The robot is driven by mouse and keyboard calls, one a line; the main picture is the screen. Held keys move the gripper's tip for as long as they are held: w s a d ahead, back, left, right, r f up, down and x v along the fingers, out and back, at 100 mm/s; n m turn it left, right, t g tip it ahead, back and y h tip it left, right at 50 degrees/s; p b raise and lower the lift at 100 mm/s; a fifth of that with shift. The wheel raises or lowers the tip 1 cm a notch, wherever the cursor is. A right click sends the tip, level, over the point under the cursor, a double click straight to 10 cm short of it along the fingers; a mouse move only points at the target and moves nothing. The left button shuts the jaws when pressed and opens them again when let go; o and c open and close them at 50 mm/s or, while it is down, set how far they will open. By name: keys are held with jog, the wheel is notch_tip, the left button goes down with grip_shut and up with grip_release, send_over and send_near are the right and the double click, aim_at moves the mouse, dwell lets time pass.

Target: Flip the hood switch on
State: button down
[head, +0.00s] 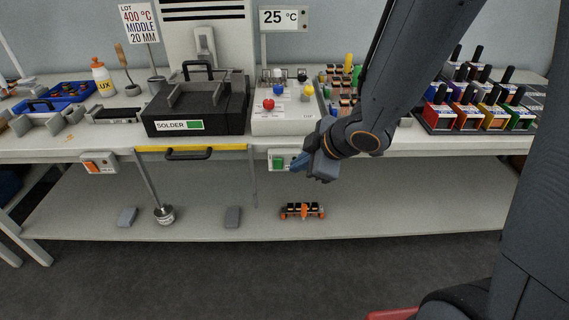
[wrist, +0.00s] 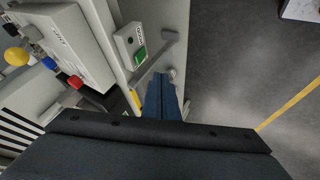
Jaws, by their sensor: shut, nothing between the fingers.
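A pale switch box (head: 289,154) with a green rocker (head: 278,163) is fixed on the bench's front edge, below the white control unit. It also shows in the wrist view as a box (wrist: 125,42) with a green rocker (wrist: 140,56); its label is too small to read. A second box with an orange rocker (head: 92,166) is on the front edge further left. I cannot tell from the labels which is the hood switch. My gripper (head: 297,166) is shut and empty, its blue fingers close to the green rocker's right side. In the wrist view the fingertips (wrist: 161,80) appear apart from the rocker.
The white control unit (head: 285,123) with coloured knobs and the black solder box (head: 195,115) stand above on the bench. A drawer handle (head: 188,154) projects at the front. An orange-and-black part (head: 303,211) lies on the lower shelf. Floor in front is clear.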

aim_at(281, 162)
jog(key=w+a+f, duration=0.1)
jog(key=w+f, duration=0.1)
jog(key=w+a+f+b, duration=0.1)
jog(key=w+f, duration=0.1)
jog(key=w, duration=0.1)
jog(key=w+a+f, duration=0.1)
jog(key=w+f, duration=0.2)
jog(key=shift+a, duration=0.35)
jog(key=shift+w, duration=0.55)
jog(key=shift+a+r+p, duration=0.1)
jog(key=shift+r+p, duration=0.05)
jog(key=shift+p, duration=0.25)
